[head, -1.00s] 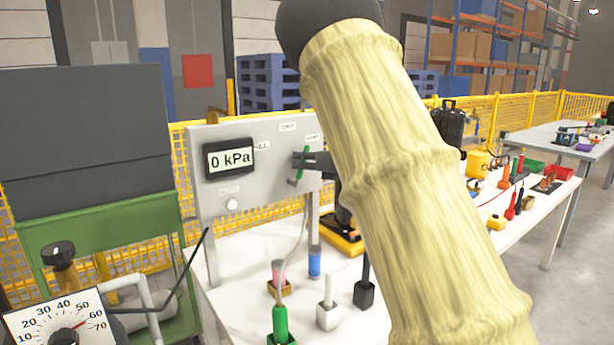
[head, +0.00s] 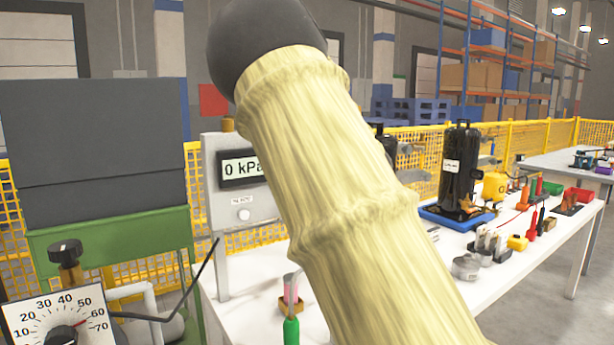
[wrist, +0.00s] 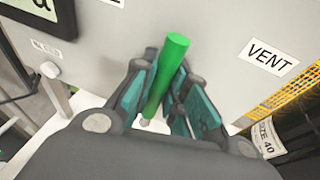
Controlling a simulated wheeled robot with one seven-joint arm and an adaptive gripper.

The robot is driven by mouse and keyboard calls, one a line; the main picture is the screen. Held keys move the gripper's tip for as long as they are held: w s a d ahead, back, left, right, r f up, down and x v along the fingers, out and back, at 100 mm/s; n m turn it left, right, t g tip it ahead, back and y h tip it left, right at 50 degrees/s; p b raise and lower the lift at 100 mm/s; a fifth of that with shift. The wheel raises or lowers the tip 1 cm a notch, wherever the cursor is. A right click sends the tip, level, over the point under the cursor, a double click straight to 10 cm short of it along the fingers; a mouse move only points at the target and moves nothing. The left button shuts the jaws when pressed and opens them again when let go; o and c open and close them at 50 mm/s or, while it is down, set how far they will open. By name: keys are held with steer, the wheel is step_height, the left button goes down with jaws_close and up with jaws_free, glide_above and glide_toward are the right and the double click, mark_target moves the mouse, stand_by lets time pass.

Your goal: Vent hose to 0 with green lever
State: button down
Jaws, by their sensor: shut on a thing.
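The green lever (wrist: 170,70) stands between my gripper's fingers (wrist: 157,95) in the wrist view, its top leaning right toward the VENT label (wrist: 268,57). My gripper is shut on it. In the head view my own arm hides the lever, the gripper and the right part of the grey panel (head: 245,205). The panel's display (head: 238,168) reads 0 kPa, its right end partly covered. The hose cannot be made out with certainty.
A dial gauge (head: 55,315) with a black knob stands at the lower left, by a green cart (head: 110,240). The white table (head: 460,290) holds a black compressor (head: 460,175) and several tools at the right. A yellow fence (head: 525,135) runs behind.

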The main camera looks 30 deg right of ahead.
steer(key=shift+f, duration=0.1)
steer(key=c, duration=1.4)
jaws_free()
steer(key=shift+s, duration=0.1)
steer(key=v, duration=1.2)
